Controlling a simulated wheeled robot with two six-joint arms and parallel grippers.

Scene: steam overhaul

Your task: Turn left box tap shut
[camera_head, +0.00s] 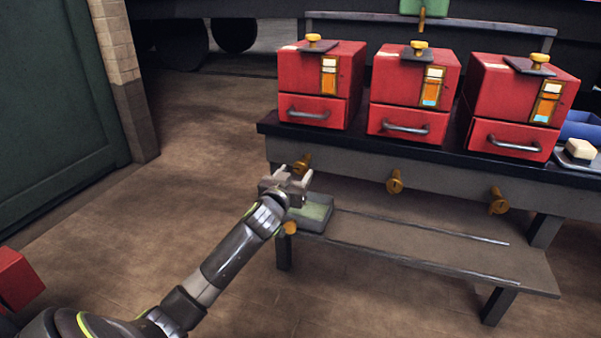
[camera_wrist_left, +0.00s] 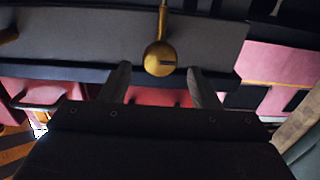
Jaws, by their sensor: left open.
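The left box tap (camera_head: 303,163) is a brass tap on the front rail of the bench, below the left red box (camera_head: 318,82). My left gripper (camera_head: 293,177) is open just in front of it and partly hides it in the head view. In the left wrist view the brass tap (camera_wrist_left: 158,60) shows a round, dark-slotted end with a thin lever pointing up in the picture. Its end lies between and a little beyond the open fingertips (camera_wrist_left: 160,75). I cannot tell whether a finger touches it. My right gripper is not in view.
Two more brass taps, the middle one (camera_head: 395,182) and the right one (camera_head: 498,200), are on the same rail under the middle (camera_head: 414,90) and right (camera_head: 520,103) red boxes. A lower shelf (camera_head: 420,250) holds a green-topped tray (camera_head: 318,216) close to my left gripper.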

